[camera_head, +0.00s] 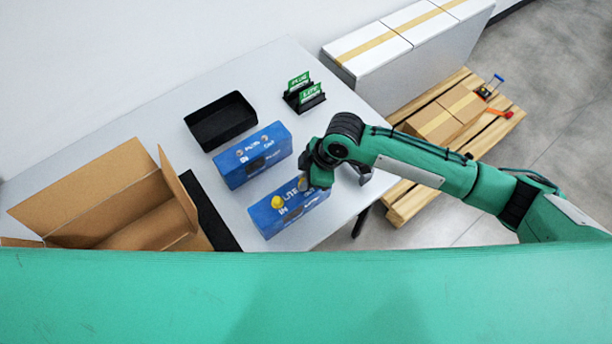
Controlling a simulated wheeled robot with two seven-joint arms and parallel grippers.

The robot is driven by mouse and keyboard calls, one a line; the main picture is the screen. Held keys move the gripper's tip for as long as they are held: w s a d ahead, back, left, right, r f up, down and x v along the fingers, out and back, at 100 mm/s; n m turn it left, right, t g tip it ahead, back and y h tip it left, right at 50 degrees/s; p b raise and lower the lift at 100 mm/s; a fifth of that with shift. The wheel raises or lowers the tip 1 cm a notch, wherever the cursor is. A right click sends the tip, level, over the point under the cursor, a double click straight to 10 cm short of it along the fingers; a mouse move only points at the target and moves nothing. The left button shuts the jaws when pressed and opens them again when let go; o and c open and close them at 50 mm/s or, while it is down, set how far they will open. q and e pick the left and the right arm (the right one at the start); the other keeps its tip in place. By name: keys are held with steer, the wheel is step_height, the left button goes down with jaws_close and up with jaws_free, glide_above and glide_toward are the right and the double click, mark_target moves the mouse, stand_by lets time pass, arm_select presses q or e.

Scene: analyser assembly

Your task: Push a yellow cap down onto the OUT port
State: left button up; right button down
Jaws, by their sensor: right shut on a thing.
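The nearer blue analyser (288,216) stands on the table. A yellow cap (277,201) sits on its top at the end marked IN. My right gripper (306,183) is shut at the right end of this top, close to where the OUT port is. A small bit of yellow shows at its fingertips, so it appears shut on a second yellow cap. The gripper hides most of that cap and the OUT port, so I cannot tell whether they touch. My left gripper is not in view.
A second blue analyser (254,163) stands just behind. A black tray (221,121), a holder with green cards (303,96) and an open cardboard box (150,238) are also on the table. Boxes on a pallet (410,203) stand off the table's right side.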

steer(key=shift+f, duration=0.15)
steer(key=c, duration=1.3)
jaws_free()
step_height(320, 180, up, 7)
steer(key=p, duration=0.7)
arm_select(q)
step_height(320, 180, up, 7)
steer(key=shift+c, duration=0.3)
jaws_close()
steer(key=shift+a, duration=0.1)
